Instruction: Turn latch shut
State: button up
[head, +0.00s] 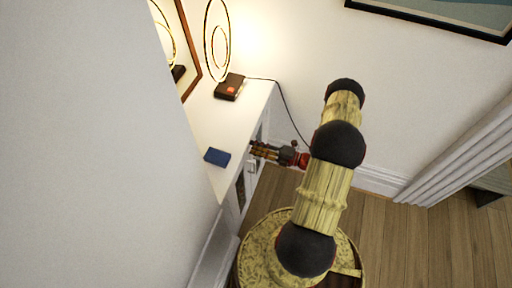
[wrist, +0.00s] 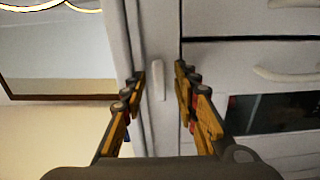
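A small white bar, which looks like the latch (wrist: 157,80), sits on the front of the white cabinet (wrist: 220,60) in the wrist view. It lies lengthwise up the picture, between my fingertips and beyond them. My gripper (wrist: 160,85) is open, with one orange and black finger on each side of the bar. I see no clear contact. In the head view my gripper (head: 262,150) is at the cabinet's front, just below its top edge. The latch cannot be made out surely there, as my gripper and arm are close over that area.
On the cabinet top (head: 222,128) are a blue box (head: 217,157) and a lamp with gold rings (head: 218,45) on a dark base. A curved white handle (wrist: 285,76) is to the right in the wrist view. Wooden floor (head: 400,235) is free at the right.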

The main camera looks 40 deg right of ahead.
jog(key=v, duration=1.2)
dwell(0.3)
